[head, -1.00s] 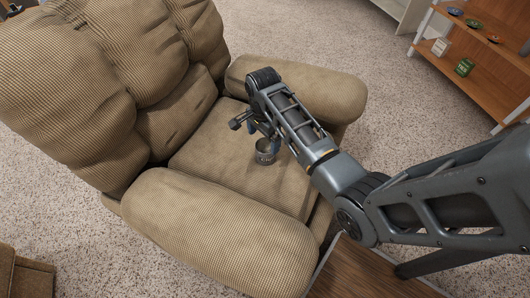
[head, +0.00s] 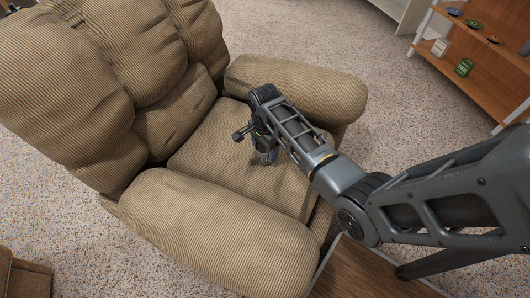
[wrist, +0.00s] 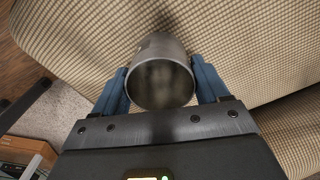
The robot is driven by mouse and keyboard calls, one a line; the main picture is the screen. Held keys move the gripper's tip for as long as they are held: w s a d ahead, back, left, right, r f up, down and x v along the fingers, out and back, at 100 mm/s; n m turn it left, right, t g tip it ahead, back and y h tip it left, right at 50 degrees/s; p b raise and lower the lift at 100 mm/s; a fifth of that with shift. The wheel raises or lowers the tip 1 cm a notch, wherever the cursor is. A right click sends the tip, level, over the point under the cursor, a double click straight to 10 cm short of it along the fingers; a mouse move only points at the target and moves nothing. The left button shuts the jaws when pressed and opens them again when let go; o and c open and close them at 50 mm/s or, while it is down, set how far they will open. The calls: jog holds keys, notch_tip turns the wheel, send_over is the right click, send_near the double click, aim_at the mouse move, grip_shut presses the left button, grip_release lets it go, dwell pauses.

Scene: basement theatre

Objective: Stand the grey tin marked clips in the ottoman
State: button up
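The grey tin (head: 263,157) stands upright on the armchair's seat cushion in the head view, partly hidden by my gripper (head: 256,148). In the wrist view I look down into the open-topped tin (wrist: 160,82), which looks empty. The blue fingers of my gripper (wrist: 162,88) are spread on either side of it, very close to its walls. I cannot tell whether they touch it. The tin's lettering is not readable now. A brown upholstered piece (head: 30,280), possibly the ottoman, is cut off at the lower left corner of the head view.
The tan armchair (head: 215,235) has thick arms on both sides of the seat and a tall back. A wooden shelf unit (head: 480,70) at the upper right holds a white box, a green tin (head: 464,67) and small dishes. Carpet lies open around the chair.

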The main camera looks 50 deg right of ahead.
jog(key=c, duration=0.6)
jog(key=shift+r, duration=0.1)
